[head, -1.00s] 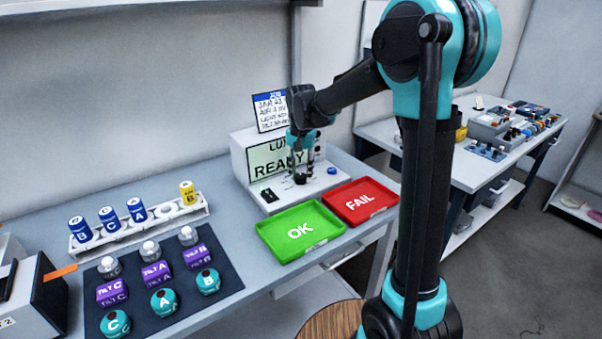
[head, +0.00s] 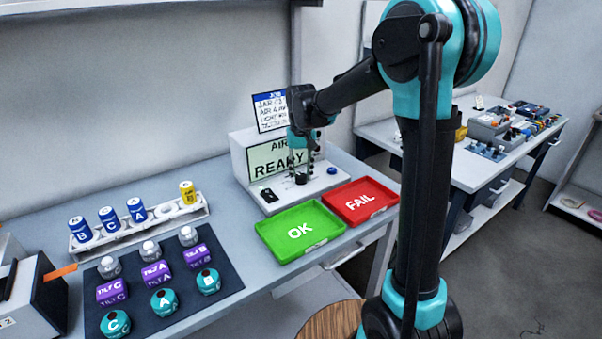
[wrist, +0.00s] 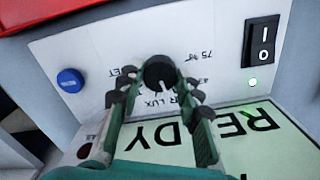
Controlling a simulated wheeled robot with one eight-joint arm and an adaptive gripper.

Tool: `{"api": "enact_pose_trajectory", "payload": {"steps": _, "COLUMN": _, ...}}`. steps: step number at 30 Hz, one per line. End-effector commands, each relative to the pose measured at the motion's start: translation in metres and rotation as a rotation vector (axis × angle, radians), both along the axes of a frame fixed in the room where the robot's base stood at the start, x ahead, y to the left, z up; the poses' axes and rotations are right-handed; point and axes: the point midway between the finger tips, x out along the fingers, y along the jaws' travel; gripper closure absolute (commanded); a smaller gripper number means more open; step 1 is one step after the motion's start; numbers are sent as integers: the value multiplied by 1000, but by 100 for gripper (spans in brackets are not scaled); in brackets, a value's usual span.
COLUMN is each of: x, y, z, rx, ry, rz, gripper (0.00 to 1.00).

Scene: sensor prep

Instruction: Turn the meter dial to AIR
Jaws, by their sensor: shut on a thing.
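The meter (head: 240,155) is a white box on the bench, and its screen (head: 268,162) reads AIR above READY. The black round dial (wrist: 159,70) sits on the meter's sloped front panel, with printed labels around it, upside down in the wrist view; LUX is legible and others are partly covered. My gripper (wrist: 157,88) is shut on the dial, with its dark fingertips on either side of it. In the head view my gripper (head: 302,168) reaches down to the panel and hides much of the dial. The dial's exact pointer direction is unclear.
A rocker switch (wrist: 262,42) with a lit green lamp (wrist: 253,81) and a blue button (wrist: 70,80) flank the dial. The green OK tray (head: 270,236) and red FAIL tray (head: 380,207) lie in front. A dark mat (head: 225,271) with several sensors lies left.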

Motion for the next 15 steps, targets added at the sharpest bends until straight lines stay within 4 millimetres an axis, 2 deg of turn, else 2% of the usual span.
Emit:
{"api": "enact_pose_trajectory", "payload": {"steps": 6, "x": 0, "y": 0, "z": 0, "rx": 0, "ry": 0, "rz": 119, "gripper": 95}}
{"api": "enact_pose_trajectory", "payload": {"steps": 15, "x": 0, "y": 0, "z": 0, "rx": 0, "ry": -1, "rz": 197, "gripper": 95}}
